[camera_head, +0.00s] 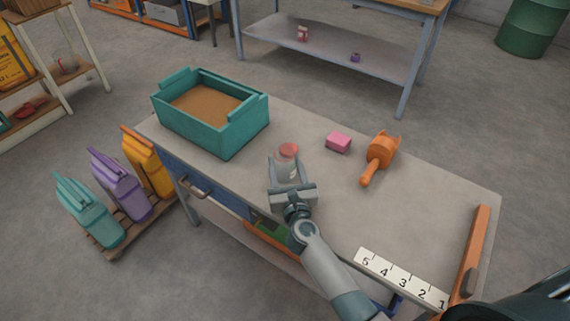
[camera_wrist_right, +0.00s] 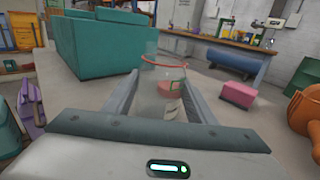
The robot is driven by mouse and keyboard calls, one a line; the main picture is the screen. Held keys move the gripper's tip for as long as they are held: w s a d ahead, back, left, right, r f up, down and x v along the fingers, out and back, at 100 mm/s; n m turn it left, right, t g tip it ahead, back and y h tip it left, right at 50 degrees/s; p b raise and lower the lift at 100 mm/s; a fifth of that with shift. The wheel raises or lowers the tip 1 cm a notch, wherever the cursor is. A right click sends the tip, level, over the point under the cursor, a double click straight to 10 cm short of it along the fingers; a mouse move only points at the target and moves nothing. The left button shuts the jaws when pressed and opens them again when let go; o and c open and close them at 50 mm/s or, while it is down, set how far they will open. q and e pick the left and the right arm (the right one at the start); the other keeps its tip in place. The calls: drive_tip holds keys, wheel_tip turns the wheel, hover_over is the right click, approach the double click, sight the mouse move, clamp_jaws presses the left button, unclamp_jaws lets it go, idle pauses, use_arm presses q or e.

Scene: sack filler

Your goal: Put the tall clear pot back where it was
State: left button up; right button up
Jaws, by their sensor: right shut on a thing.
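The tall clear pot (camera_head: 292,170) is see-through, with a reddish band or content near its top. It stands upright between the fingers of my right gripper (camera_head: 285,172), over the middle of the workbench near its front edge. The gripper is shut on it. In the right wrist view the pot (camera_wrist_right: 165,80) shows a red rim line between the two fingers (camera_wrist_right: 165,95). I cannot tell whether its base touches the bench. My left gripper is not in view.
A teal bin (camera_head: 237,134) of brown grain stands to the left on the workbench (camera_head: 400,215). A pink block (camera_head: 338,142) and an orange scoop (camera_head: 379,156) lie to the right. A numbered strip (camera_head: 402,279) and an orange bar (camera_head: 472,250) lie at the right end. Coloured sacks stand on a floor pallet.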

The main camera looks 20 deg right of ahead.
drive_tip(key=shift+f, duration=0.1)
drive_tip(key=o, duration=1.1)
drive_tip(key=shift+c, duration=0.2)
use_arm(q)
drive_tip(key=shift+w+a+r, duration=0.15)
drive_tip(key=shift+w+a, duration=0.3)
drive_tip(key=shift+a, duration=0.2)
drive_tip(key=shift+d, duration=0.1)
